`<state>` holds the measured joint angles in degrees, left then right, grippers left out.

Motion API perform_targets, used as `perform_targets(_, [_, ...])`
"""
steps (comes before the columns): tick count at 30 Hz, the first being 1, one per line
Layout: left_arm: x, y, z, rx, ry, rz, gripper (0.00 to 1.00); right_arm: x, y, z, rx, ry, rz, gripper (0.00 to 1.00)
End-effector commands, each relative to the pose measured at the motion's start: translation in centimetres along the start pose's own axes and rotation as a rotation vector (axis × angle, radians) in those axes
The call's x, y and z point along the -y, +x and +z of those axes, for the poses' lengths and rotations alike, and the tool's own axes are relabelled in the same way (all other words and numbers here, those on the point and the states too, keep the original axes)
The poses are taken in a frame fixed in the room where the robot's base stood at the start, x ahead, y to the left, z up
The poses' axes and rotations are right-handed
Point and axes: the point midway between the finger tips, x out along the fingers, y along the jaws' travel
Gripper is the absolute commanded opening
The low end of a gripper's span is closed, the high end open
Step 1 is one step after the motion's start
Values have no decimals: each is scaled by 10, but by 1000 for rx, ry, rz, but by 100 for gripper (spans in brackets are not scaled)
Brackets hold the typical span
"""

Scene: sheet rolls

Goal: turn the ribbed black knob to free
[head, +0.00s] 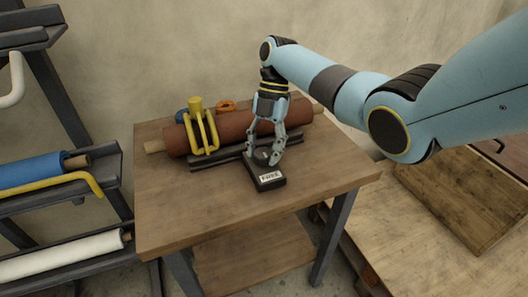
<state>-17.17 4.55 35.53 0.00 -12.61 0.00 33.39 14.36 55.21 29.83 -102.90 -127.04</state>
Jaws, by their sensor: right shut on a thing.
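The ribbed black knob (262,157) sits on a small black box on the wooden table. The box carries a white label (269,177) on its front that seems to read "FREE". My right gripper (263,158) comes down from above with its fingers on both sides of the knob, shut on it. The fingers hide part of the knob, and I cannot tell which way it points. My left gripper is not in view.
A reddish-brown roll (238,129) lies on the table behind the box, with a yellow clamp (200,130) over it and a dark rail (215,160) in front. Blue and orange items lie behind. A rack with rolls (60,200) stands left. The table front (200,215) is clear.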

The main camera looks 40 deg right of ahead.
Motion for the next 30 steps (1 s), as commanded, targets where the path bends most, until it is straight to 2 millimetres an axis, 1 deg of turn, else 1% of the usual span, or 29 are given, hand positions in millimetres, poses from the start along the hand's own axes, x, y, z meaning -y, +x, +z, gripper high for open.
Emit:
perform_targets(17, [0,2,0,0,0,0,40,0,1,0,1,-26,-12,13])
perform_targets(18, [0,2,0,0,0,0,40,0,1,0,1,-26,-12,50])
perform_targets(21, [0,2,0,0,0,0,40,0,0,0,1,-26,-12,63])
perform_targets(22, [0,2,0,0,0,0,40,0,0,0,1,-26,-11,67])
perform_targets(30, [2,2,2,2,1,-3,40,0,-1,0,1,-26,-11,67])
